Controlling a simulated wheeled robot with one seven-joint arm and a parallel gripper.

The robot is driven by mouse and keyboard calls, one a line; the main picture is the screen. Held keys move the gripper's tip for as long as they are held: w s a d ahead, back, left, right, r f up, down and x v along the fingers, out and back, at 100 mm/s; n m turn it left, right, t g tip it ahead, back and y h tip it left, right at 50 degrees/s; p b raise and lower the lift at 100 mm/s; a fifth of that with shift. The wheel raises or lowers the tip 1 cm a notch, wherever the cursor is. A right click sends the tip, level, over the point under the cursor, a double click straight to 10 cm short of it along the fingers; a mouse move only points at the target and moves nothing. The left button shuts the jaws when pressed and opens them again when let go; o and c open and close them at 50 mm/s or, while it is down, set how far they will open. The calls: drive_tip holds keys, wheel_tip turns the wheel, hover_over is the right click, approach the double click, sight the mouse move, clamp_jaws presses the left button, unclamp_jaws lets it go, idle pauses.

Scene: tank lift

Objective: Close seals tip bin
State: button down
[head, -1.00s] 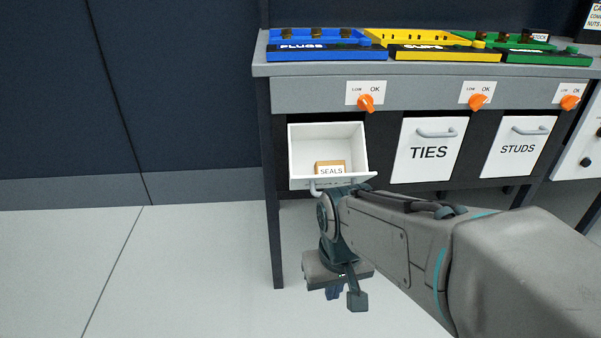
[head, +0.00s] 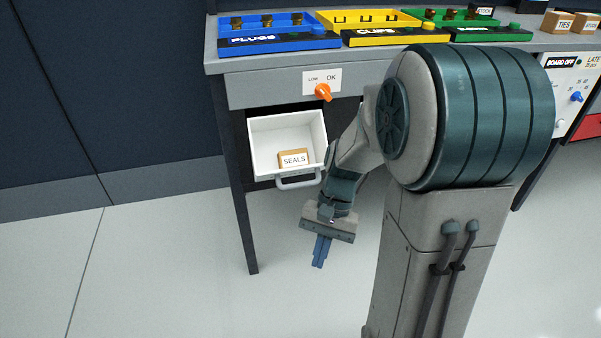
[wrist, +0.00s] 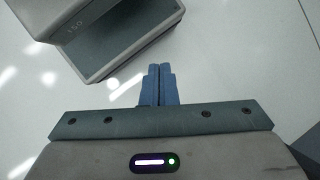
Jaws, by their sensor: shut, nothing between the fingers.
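The seals tip bin (head: 262,160) is a white bin under the bench, tilted open so its inside shows. A small brown box labelled SEALS (head: 293,159) sits in it. A grey handle (head: 297,181) is on the bin's front, at its lower edge. My gripper (head: 321,252) is shut and empty, with its blue fingers pointing down. It hangs lower than the bin and a little to the right of the handle, apart from it. In the wrist view the blue fingers (wrist: 159,85) are together over the pale floor, and the bin is not seen.
The bench (head: 262,90) carries blue, yellow and green trays. An orange knob (head: 322,92) sits above the seals bin beside a LOW/OK label. Boxes labelled TIES (head: 557,22) and STUDS stand at the back right. My arm hides the bins to the right. Floor at left is clear.

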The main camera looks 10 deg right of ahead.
drive_tip(key=w+d+f+m+t+y+p, duration=0.45)
drive_tip(key=m+t+y+p, duration=0.4)
drive_tip(key=m, duration=0.45)
drive_tip(key=w+d+f+m+t+y+p, duration=0.5)
drive_tip(key=m+t+y+p, duration=0.4)
drive_tip(key=m, duration=0.5)
drive_tip(key=w+a+r+g+b, duration=0.1)
drive_tip(key=w+a+r, duration=0.5)
drive_tip(key=r, duration=0.3)
drive_tip(key=shift+w+a+r+y, duration=0.35)
drive_tip(key=shift+a, duration=0.25)
drive_tip(key=shift+r, duration=0.15)
